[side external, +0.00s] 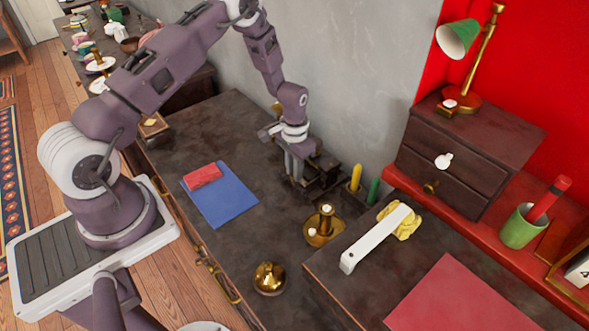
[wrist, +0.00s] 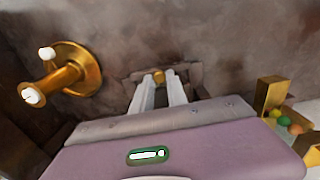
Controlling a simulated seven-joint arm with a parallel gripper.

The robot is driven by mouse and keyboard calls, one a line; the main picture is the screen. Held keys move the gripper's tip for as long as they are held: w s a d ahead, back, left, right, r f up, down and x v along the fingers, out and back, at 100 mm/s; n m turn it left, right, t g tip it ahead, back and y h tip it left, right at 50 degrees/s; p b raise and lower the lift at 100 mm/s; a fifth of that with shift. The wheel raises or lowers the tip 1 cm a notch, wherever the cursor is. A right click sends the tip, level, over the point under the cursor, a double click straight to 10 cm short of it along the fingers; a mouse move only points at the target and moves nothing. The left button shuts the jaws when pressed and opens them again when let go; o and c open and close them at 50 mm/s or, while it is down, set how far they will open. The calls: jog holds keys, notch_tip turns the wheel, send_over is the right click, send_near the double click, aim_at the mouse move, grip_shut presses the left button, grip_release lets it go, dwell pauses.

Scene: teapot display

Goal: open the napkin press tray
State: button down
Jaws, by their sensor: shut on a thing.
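The dark napkin press (side external: 325,180) stands on the dark tabletop near the grey wall in the side view. My gripper (side external: 293,178) points down at its left side, with its fingers low against it. In the wrist view, my gripper (wrist: 158,82) has its two pale fingers close around a small brass knob (wrist: 158,75). A dark grey part (wrist: 192,76), which looks like the press tray, lies at the fingertips. The fingers are shut on the knob. My gripper's body hides much of the press in the wrist view, so I cannot tell how far the tray is out.
A brass candle holder (side external: 324,232) stands close by, at left in the wrist view (wrist: 85,70). A blue folder (side external: 225,205) with a red block (side external: 202,176) lies left. A brass bell (side external: 269,277) stands in front.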

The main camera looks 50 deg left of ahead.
dwell(0.8)
jog(key=s, duration=1.2)
jog(key=c, duration=1.3)
grip_release()
jog(key=shift+c, duration=0.2)
notch_tip(320, 180, up, 7)
